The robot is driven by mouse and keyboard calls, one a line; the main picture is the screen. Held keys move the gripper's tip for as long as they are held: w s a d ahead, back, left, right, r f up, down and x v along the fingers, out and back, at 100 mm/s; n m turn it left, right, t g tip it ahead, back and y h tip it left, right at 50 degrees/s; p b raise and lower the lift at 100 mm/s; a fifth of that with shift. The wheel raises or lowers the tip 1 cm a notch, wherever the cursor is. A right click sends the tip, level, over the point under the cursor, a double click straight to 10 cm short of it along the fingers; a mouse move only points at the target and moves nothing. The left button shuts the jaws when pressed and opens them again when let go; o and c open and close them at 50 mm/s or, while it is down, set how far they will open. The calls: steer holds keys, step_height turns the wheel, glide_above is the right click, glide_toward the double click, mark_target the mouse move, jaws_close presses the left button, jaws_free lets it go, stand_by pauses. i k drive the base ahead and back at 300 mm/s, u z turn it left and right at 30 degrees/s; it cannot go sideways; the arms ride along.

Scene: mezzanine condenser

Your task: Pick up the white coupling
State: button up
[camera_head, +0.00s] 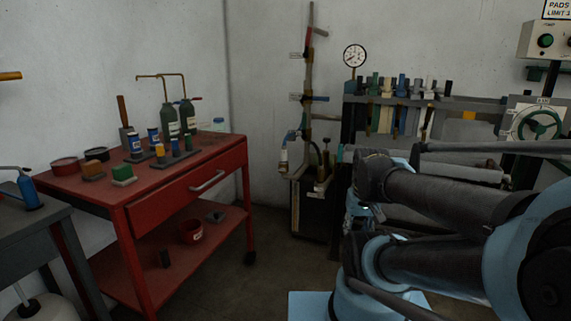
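I cannot single out the white coupling with certainty. A small white piece (283,156) shows below a blue fitting (291,136) on the pipe stand at the back wall. Some pale upright pieces (385,118) stand among the coloured ones on the back rack, too small to identify. My arm (450,200) fills the right foreground, folded, with dark links and light blue joints. I cannot make out my gripper's fingers. The arm hides part of the area below the rack.
A red cart (190,191) at left carries bottles (170,121), brushes, blocks and tins. A red bowl (190,231) sits on its lower shelf. A grey bench (30,228) is at far left. A gauge (355,55) stands behind. Floor (265,265) between cart and arm is clear.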

mark_target(284, 151)
steer(key=i, duration=1)
